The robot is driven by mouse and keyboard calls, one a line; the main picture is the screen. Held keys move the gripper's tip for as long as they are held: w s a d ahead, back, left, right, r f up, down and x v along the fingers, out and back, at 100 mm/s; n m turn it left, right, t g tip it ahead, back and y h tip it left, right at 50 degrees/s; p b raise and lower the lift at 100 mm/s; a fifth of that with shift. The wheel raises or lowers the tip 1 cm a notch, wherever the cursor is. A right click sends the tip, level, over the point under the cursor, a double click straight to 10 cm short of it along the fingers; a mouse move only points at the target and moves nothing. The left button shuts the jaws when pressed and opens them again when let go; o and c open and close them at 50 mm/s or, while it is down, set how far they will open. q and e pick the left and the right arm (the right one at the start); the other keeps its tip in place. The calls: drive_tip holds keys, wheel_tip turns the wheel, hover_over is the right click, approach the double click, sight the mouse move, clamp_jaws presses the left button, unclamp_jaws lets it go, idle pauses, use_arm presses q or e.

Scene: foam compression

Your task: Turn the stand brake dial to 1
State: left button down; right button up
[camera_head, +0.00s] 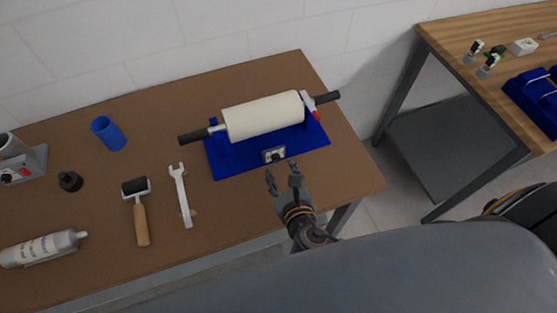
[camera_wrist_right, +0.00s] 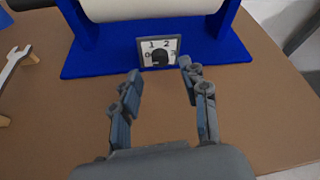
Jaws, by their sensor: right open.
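The blue stand (camera_head: 225,165) holds a white roll (camera_head: 264,116) on a dark-ended bar. It also shows in the wrist view (camera_wrist_right: 92,62). On its front is a small plate with the brake dial (camera_head: 274,155), a black knob with the numbers 0, 1, 2 and 3 around it. The dial (camera_wrist_right: 159,58) is upright and unblocked in the wrist view; which number it points at is too small to tell. My right gripper (camera_head: 281,170) is open and empty, just in front of the dial. Its fingertips (camera_wrist_right: 160,70) lie either side of the dial, apart from it. My left gripper is not in view.
A wrench (camera_head: 181,195), a hand roller (camera_head: 140,215), a blue cup (camera_head: 108,133), a black knob-like part (camera_head: 69,181) and a grey bottle (camera_head: 42,248) lie left of the stand. Another table (camera_head: 440,35) stands at the right. The tabletop before the stand is clear.

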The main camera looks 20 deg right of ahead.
sight(277, 160)
drive_tip(key=shift+x, duration=1.85)
clamp_jaws()
